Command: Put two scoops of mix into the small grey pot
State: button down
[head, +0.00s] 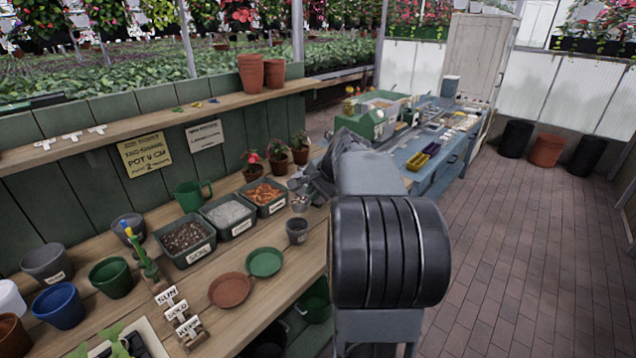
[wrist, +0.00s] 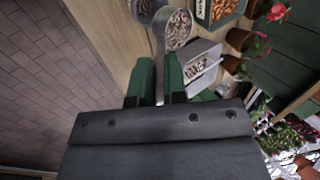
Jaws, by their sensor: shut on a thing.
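My gripper (wrist: 158,82) is shut on the handle of a metal scoop (wrist: 160,55). The scoop's bowl holds a speckled brown-and-white mix in the wrist view. The scoop also shows in the head view (head: 299,203), over the bench near the small grey pot (head: 297,231). This labelled pot stands upright near the bench's front edge. The pot appears at the top of the wrist view (wrist: 146,8), beside the scoop bowl, with some speckled material in it. A grey tub of mix (wrist: 206,50) lies right of the scoop in the wrist view; my arm hides it in the head view.
Green tubs of soil (head: 187,260), white grit (head: 229,234) and orange bark (head: 285,208) stand behind the small pot. A terracotta saucer (head: 231,290) and a green saucer (head: 264,263) lie to its left. Potted plants (head: 277,151) stand further back.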

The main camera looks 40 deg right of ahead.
jog(key=shift+w+a+r+g+h+p, duration=0.15)
jog(key=shift+w+g+p, duration=0.55)
jog(key=shift+p, duration=1.1)
jog(key=shift+w+a+r+g+h+p, duration=0.15)
jog(key=shift+w+g+p, duration=0.55)
jog(key=shift+p, duration=1.1)
jog(key=w+g+p, duration=0.1)
jog(key=p, duration=0.2)
jog(key=w+g+p, duration=0.1)
jog(key=g+p, duration=0.1)
jog(key=p, duration=0.2)
jog(key=shift+a+h, duration=0.1)
jog(key=shift+h, duration=0.2)
jog(key=shift+w+a+g+p, duration=0.1)
jog(key=shift+w+g+p, duration=0.45)
jog(key=shift+p, duration=0.65)
jog(key=shift+w+f+g+b, duration=0.3)
jog(key=shift+w+g, duration=0.05)
jog(key=shift+g, duration=0.1)
jog(key=shift+w+a+r+g+h, duration=0.1)
jog(key=shift+w+a+g+h, duration=0.1)
jog(key=shift+w+g, duration=0.5)
jog(key=shift+w+a+r+g+h, duration=0.1)
jog(key=shift+w+g+h, duration=0.1)
jog(key=shift+w+g, duration=0.45)
jog(key=shift+s, duration=0.1)
jog(key=shift+d+f, duration=0.1)
